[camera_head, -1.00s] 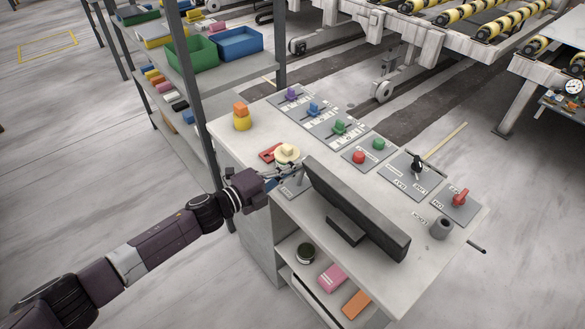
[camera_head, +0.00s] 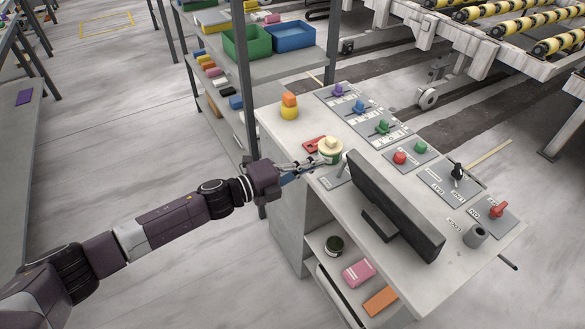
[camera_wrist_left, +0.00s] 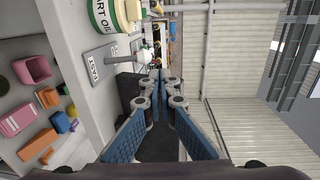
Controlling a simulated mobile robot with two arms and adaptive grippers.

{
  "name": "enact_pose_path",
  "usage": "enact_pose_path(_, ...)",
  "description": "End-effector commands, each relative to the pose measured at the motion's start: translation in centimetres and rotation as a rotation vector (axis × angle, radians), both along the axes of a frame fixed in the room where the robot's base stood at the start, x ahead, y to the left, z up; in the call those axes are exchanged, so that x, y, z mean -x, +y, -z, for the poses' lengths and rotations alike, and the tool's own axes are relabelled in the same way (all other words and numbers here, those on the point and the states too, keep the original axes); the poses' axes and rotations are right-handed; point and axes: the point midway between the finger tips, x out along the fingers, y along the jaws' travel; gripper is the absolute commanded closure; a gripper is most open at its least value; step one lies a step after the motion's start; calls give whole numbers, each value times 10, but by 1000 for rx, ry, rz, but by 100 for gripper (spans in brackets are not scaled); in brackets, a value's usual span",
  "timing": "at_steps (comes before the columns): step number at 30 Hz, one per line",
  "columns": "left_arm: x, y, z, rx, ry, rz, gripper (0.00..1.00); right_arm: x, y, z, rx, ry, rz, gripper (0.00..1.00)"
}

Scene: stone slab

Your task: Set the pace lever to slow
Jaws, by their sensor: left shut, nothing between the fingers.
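The lever I take for the pace lever stands on a small grey plate (camera_head: 331,179), between the cream-topped container and the dark monitor on the console. In the left wrist view the plate (camera_wrist_left: 92,72) carries a label that seems to read FAST. A metal rod ends in a pale knob (camera_wrist_left: 145,55) there. The lever's exact setting is hard to tell. My left gripper (camera_head: 318,162) is shut and empty at the console's left edge, beside the plate and container. In the left wrist view its fingertips (camera_wrist_left: 158,82) are together, close to the knob. My right gripper is out of view.
The cream-topped container (camera_head: 330,150) and a red item (camera_head: 314,145) lie close to my gripper. The dark monitor (camera_head: 395,205) stands right of the plate. Purple, blue and green sliders (camera_head: 382,127), buttons (camera_head: 400,158) and a red switch (camera_head: 497,210) line the far side. Shelves stand behind.

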Motion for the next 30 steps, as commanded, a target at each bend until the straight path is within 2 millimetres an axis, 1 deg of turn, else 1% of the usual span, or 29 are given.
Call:
enact_pose_path(1, 6, 9, 0, -1, 0, 0, 100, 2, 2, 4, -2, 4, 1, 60)
enact_pose_path(4, 16, 22, -6, -1, -2, 0, 100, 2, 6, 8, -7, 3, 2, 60)
enact_pose_path(9, 29, 41, -14, -1, -1, -1, 100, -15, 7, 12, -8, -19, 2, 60)
enact_pose_path(12, 34, 47, -17, -1, -1, 0, 100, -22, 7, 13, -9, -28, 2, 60)
enact_pose_path(16, 37, 51, -19, 0, 0, 0, 100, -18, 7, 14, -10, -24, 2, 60)
enact_pose_path(22, 38, 51, -20, 1, 0, 0, 100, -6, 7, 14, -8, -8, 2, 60)
enact_pose_path(30, 37, 51, -20, 1, -1, 0, 100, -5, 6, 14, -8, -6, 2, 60)
